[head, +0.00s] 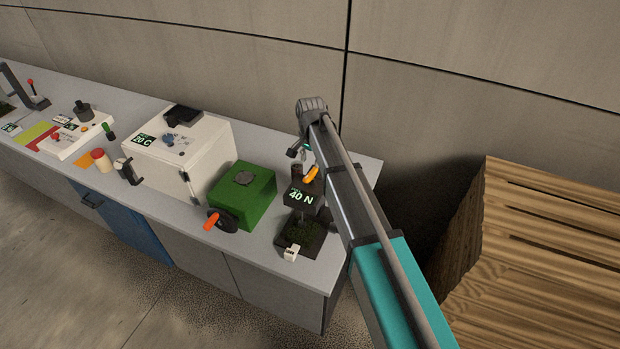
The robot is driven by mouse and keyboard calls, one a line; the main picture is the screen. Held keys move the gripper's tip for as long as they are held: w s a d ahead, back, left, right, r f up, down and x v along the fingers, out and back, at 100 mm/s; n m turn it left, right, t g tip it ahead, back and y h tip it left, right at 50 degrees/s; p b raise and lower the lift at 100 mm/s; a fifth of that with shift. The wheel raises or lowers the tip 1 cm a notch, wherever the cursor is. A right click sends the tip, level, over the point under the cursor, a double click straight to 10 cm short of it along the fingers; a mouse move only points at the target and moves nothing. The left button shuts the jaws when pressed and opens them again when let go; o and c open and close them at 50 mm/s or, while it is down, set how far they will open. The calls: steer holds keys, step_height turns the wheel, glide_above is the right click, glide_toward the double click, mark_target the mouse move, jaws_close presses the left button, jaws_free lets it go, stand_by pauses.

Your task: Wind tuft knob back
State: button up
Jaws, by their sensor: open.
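The tuft tester (297,216) is a small dark stand near the right end of the bench, with a display reading "40 N". A yellow-orange knob or handle (311,174) sits at its top, beside a short dark post (297,170). My forearm passes close to the right of the tester, and the fingers are small and partly hidden by the wrist.
A green box (243,194) with a side crank and orange grip (211,221) stands left of the tester. A white cabinet (190,155) showing "20 C" is further left. A slatted wooden stack (540,240) stands right of the bench. The bench corner behind my wrist is clear.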

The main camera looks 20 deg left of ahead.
mark_target(310, 172)
steer(key=shift+f+b, duration=2.9)
steer(key=shift+f, duration=0.35)
steer(key=shift+c, duration=0.2)
steer(key=shift+a, duration=0.1)
jaws_close()
